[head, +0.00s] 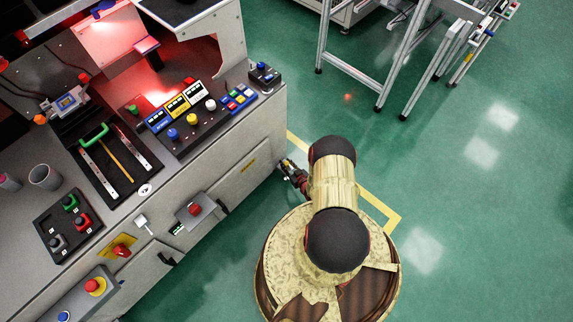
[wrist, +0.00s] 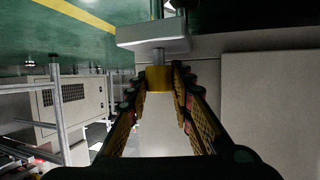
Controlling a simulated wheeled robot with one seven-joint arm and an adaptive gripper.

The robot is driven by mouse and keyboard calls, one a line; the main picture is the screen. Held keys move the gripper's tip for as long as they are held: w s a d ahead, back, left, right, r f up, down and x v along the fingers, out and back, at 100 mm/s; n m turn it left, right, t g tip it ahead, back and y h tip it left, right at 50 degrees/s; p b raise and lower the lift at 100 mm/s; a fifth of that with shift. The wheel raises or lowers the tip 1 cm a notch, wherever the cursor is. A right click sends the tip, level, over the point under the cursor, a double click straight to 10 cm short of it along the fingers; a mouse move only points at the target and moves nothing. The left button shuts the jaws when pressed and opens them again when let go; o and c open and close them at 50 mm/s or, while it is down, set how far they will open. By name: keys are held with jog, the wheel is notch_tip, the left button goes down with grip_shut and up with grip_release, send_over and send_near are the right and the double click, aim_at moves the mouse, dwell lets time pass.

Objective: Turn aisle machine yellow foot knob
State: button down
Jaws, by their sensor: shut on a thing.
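The aisle machine (head: 240,140) fills the left of the head view. In the wrist view, the yellow foot knob (wrist: 159,78) sits at the end of a short stem below a pale grey foot block (wrist: 152,47). My gripper (wrist: 160,72) is shut on the yellow knob, with one finger on each side of it. In the head view, my gripper (head: 291,172) is low beside the machine's right corner. The knob cannot be made out there.
Green floor (head: 460,180) with a yellow line (head: 378,205) lies open to the right. Metal frames (head: 380,60) stand at the upper right. The machine's side panel (wrist: 270,100) is close on the right in the wrist view.

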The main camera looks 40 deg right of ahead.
jog(key=m+g+h, duration=0.1)
jog(key=m+h, duration=0.3)
jog(key=shift+w+a+g, duration=0.1)
jog(key=shift+a+g, duration=0.05)
jog(key=shift+g, duration=0.25)
jog(key=shift+m+g+h, duration=0.3)
jog(key=shift+m+h, duration=0.2)
jog(key=shift+h, duration=0.1)
jog(key=c, duration=1.5)
grip_release()
jog(key=shift+c, duration=0.2)
jog(key=shift+d, duration=0.25)
